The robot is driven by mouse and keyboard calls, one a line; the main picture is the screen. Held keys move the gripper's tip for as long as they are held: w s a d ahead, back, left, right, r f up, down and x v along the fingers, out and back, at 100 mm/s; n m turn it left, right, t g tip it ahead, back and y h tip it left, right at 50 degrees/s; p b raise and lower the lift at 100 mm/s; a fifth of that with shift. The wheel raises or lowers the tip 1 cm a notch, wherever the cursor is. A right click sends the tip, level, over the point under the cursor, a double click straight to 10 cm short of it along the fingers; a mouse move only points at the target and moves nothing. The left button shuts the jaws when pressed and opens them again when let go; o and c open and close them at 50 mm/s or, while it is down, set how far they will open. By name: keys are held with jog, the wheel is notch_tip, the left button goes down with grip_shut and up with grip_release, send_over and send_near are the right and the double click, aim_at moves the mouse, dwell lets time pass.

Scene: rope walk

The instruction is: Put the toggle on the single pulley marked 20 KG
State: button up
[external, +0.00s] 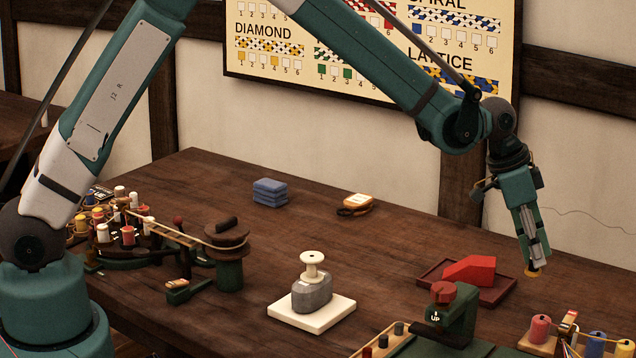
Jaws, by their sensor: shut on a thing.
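My gripper (534,262) points down at the right, above the table's right side. It is shut on a small yellowish-tan piece (531,273), of which only the lower end shows below the fingertips. It may be the toggle, but I cannot tell from this view. A small tan block with a pale label and a dark strap (357,202) lies at the back middle of the table. It could be a pulley. The label is too small to read, and I see no legible 20 KG mark anywhere.
A red wedge (470,269) sits in a dark red tray (430,276), left of my gripper. A green device marked UP (452,318) stands in front. A grey body with a white spool (312,290) stands on a white plate (333,318). Blue folded cloths (270,192) lie behind.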

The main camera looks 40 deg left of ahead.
jog(key=w+a+n, duration=0.2)
jog(key=w+a, duration=0.8)
jog(key=a, duration=0.4)
notch_tip(320, 180, up, 3)
jog(key=n+t+y, duration=0.2)
jog(key=n, duration=0.4)
send_over(353, 200)
jog(key=shift+d+r+p, duration=0.1)
jog(key=shift+r+p, duration=0.1)
jog(key=shift+p, duration=0.15)
notch_tip(353, 200, down, 6)
jog(key=shift+f, duration=0.15)
jog(key=shift+s+f+b, duration=0.1)
jog(key=shift+f+b, duration=0.2)
jog(key=shift+f, duration=1.55)
